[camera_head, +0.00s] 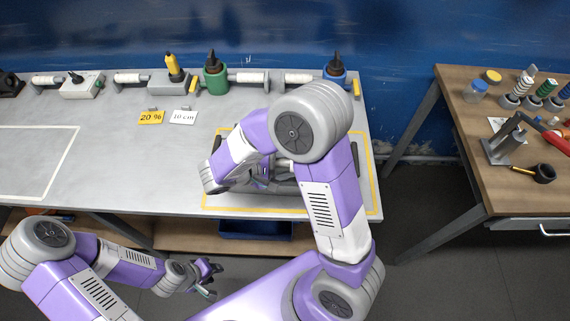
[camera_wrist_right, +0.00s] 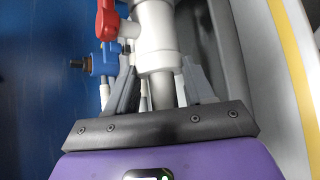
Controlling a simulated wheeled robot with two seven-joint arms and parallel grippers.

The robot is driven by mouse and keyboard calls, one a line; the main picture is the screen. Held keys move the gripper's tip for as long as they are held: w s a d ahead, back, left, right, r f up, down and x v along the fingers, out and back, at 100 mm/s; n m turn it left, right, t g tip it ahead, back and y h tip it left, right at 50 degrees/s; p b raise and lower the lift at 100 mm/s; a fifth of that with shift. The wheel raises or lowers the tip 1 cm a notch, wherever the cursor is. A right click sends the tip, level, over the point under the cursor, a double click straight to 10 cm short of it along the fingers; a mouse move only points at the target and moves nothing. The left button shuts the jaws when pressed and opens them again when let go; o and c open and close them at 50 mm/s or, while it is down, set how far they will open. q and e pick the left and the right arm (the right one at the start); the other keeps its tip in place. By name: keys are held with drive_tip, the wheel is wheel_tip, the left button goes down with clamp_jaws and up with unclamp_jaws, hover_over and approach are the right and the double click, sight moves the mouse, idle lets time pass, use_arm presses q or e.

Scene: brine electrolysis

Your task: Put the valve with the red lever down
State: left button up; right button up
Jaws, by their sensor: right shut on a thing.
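The valve (camera_wrist_right: 152,35) is a white pipe piece with a red lever (camera_wrist_right: 107,18), close up in the right wrist view. My right gripper (camera_wrist_right: 160,78) is shut on it, grey fingers on either side of the white body. In the head view my right arm hides most of this gripper and the valve, over the yellow-outlined area of the grey table. My left gripper (camera_head: 207,279) is open and empty, low in front of the table.
A dark grey tray (camera_head: 288,188) lies inside the yellow outline (camera_head: 371,180). A blue fitting (camera_wrist_right: 103,63) is beside the valve. Two cards (camera_head: 151,117) and a back row with a green container (camera_head: 215,77) stand behind. The left table is largely clear. A wooden bench (camera_head: 455,100) stands right.

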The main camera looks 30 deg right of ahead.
drive_tip(key=shift+f+b, duration=0.55)
drive_tip(key=shift+f, duration=0.1)
drive_tip(key=o, duration=1.3)
drive_tip(key=shift+r, duration=0.1)
drive_tip(key=shift+r+p, duration=0.6)
drive_tip(key=shift+p, duration=0.1)
drive_tip(key=p+v, duration=0.2)
drive_tip(key=v, duration=1)
